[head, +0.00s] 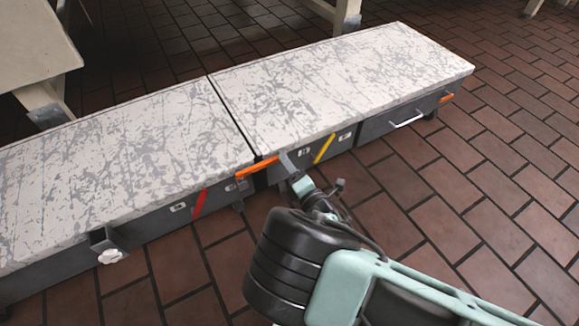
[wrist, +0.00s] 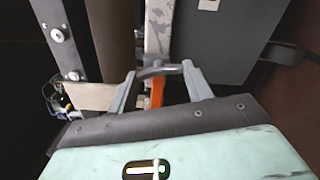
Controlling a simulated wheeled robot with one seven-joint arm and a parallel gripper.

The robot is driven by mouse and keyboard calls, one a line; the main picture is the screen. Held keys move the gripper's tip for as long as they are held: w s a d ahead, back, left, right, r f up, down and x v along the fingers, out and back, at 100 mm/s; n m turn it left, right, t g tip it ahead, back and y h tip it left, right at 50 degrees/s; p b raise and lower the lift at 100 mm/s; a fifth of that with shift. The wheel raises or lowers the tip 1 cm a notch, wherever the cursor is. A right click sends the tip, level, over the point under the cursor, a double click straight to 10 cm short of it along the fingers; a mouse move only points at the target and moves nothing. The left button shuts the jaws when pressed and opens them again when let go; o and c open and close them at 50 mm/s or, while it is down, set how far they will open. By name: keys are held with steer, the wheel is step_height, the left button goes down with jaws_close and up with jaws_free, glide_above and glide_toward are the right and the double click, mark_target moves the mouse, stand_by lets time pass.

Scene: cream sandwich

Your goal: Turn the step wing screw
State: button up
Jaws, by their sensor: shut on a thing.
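A white wing screw (head: 110,256) sits at a dark bracket on the front of the left step unit, low at the picture's left. My gripper (head: 292,170) is far to its right, at the front of the step near the joint between the two units. In the wrist view, my gripper (wrist: 159,70) is shut on a grey curved bar (wrist: 157,71) spanning its fingertips. An orange lever (head: 258,167) lies beside my gripper in the head view; an orange strip (wrist: 157,92) shows just below the bar in the wrist view. The wing screw is not recognisable in the wrist view.
The left step top (head: 110,150) and right step top (head: 340,80) are mottled white and grey. A red strip (head: 200,203) and a yellow strip (head: 324,148) mark the fronts. A silver handle (head: 407,118) is at the right. Brick floor (head: 470,180) is clear in front.

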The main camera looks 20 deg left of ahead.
steer(key=shift+d+n, duration=0.1)
steer(key=shift+n, duration=0.5)
steer(key=shift+w, duration=0.1)
steer(key=o, duration=1)
steer(key=p+v, duration=0.6)
steer(key=v, duration=1.1)
steer(key=shift+s+d, duration=0.1)
steer(key=shift+s, duration=0.2)
